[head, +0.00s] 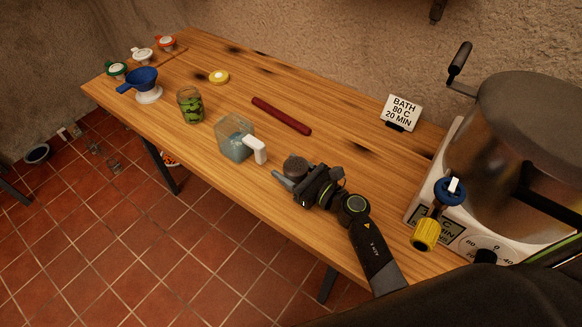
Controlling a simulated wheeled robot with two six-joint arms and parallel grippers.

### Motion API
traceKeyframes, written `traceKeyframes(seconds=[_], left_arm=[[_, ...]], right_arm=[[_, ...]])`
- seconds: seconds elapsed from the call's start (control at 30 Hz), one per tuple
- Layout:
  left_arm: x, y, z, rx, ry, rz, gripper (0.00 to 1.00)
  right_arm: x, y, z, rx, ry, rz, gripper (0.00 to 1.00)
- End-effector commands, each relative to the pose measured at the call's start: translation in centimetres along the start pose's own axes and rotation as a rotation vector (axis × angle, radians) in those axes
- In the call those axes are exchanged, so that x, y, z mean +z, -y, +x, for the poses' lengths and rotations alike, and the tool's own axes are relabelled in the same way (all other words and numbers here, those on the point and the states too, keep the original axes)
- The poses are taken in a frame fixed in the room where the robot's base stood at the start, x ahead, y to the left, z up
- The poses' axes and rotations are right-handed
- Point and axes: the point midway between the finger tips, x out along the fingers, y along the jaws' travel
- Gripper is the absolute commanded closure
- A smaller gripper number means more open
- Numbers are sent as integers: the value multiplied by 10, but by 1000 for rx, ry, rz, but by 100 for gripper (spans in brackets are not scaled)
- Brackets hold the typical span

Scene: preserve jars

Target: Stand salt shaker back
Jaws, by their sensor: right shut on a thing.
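My right gripper (287,179) reaches in from the lower right, low over the front part of the wooden table, and is shut. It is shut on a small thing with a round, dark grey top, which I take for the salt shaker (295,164). The top points up and looks about upright. The jaws and wrist hide its lower part, so I cannot tell whether its base touches the table. My left gripper is out of view.
A clear jug (233,145) with a white handle stands just left of the gripper. Behind are a dark red rod (281,116) and a sign (401,112). Further left are a green jar (190,106), yellow lid (219,77) and blue funnel (141,78). A large metal bath (520,130) stands right.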

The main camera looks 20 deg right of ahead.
Motion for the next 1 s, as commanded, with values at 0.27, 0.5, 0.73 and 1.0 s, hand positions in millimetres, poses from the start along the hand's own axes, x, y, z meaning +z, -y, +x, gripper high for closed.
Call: traceKeyframes(seconds=[0.27,0.5,0.73,1.0], left_arm=[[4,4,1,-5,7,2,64],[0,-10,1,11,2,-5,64],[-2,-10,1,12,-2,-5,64],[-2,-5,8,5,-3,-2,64]], right_arm=[[0,0,0,0,0,-1,24],[0,0,0,0,1,-1,24],[-2,1,-10,-1,-1,0,24],[-3,0,-69,0,-4,-2,24]])
